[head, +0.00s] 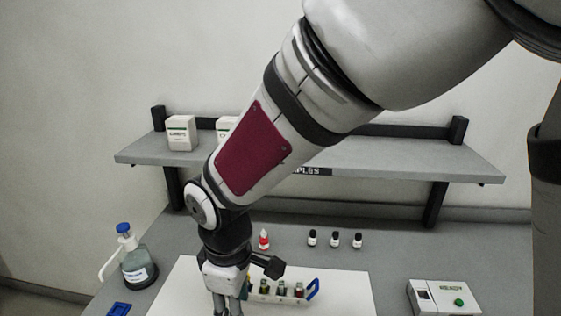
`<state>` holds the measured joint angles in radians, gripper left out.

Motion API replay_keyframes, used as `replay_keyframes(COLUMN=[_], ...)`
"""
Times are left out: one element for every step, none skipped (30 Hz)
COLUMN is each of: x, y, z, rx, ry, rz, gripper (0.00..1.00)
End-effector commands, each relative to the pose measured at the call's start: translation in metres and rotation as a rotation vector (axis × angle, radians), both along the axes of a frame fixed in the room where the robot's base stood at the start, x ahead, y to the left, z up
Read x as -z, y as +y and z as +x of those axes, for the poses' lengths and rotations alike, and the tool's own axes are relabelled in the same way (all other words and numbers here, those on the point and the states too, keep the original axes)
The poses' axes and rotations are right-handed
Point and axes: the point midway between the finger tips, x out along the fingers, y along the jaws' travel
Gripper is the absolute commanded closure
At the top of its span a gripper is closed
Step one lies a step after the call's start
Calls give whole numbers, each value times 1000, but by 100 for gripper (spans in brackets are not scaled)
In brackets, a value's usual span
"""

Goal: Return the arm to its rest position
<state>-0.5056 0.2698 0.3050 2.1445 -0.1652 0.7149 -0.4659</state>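My arm reaches down from the upper right across the head view. My gripper (227,305) points down at the bottom edge, over the white mat (345,290) on the bench. Its fingertips are cut off by the frame, so I cannot tell whether it is open or shut, or whether anything is between the fingers. Just right of it is a white rack (297,298) with a blue handle, holding several small vials; my gripper hides its left end.
A wash bottle (138,262) with a blue cap stands left, near a blue item (119,310). A red vial (264,239) and three dark-capped vials (335,240) stand behind the mat. A white device (440,297) is at right. A shelf (420,160) with white boxes (181,133) spans the back.

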Motion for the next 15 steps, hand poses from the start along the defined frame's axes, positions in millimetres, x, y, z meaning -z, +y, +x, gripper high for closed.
replay_keyframes(x=[-15,-23,-34,-42,-50,-60,-67,-74,-83,-90,-97,-105,-111,-117,-123], y=[-15,-25,-38,-48,-58,-71,-81,-91,-104,-113,-123,-135,-144,-154,-165], z=[7,10,14,16,18,19,20,20,20,19,18,16,14,12,8], rx=[59,96,149,189,231,284,325,365,418,459,501,553,593,633,687], ry=[-26,-39,-56,-70,-83,-101,-113,-125,-141,-153,-165,-180,-191,-202,-215], rz=[7,10,16,21,27,35,40,46,55,64,73,83,91,101,114], gripper=[64,64,64,64,64,64,64,64,64,64,64,64,64,64,64])
